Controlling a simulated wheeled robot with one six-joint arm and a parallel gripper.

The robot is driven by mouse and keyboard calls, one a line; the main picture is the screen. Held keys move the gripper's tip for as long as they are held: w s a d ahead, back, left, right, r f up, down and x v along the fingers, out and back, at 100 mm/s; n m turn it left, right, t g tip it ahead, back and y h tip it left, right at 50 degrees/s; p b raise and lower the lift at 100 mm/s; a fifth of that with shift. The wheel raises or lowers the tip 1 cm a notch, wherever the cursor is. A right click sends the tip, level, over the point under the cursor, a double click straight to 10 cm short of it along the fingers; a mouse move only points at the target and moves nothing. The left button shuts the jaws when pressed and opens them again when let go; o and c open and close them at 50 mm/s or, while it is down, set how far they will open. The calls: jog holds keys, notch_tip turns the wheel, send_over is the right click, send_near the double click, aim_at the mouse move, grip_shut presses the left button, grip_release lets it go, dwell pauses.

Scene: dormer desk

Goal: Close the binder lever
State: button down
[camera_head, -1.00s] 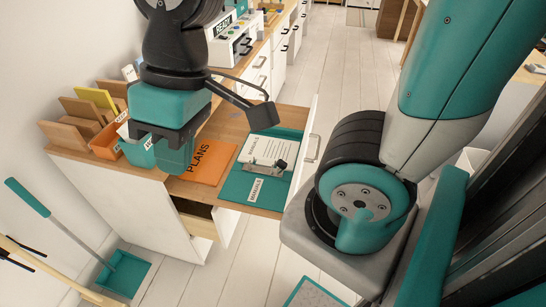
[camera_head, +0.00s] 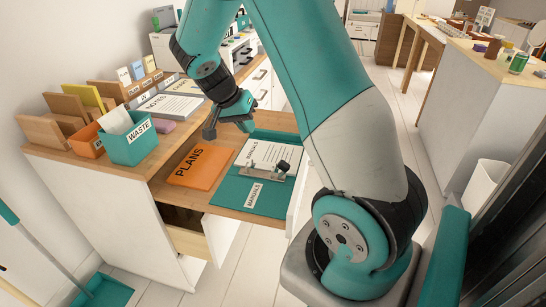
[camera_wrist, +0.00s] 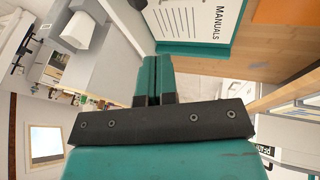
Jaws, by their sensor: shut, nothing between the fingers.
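My gripper (camera_head: 246,122) is shut and empty, above the far end of the binder and apart from the lever. In the wrist view my gripper's teal fingers (camera_wrist: 152,62) are together, and the binder's teal edge (camera_wrist: 195,48) and sheet (camera_wrist: 190,20) show beyond them.
An orange "PLANS" folder (camera_head: 199,166) lies left of the binder. A teal "WASTE" bin (camera_head: 129,146), an orange box (camera_head: 86,141) and a "NOTES" pad (camera_head: 171,106) stand on the desk. Space above the binder's near half is clear.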

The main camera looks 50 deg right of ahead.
jog(key=b, duration=0.1)
send_near(281, 169)
jog(key=w+d+f, duration=0.2)
jog(key=w, duration=0.2)
jog(key=s+f, duration=0.1)
jog(key=s+d+f, duration=0.1)
jog(key=shift+s+d+f+b, duration=0.15)
jog(key=shift+s+d+b, duration=0.15)
jog(key=shift+s, duration=0.1)
jog(key=shift+s+d+f, duration=0.1)
jog(key=shift+s+f, duration=0.15)
jog(key=shift+s, duration=0.1)
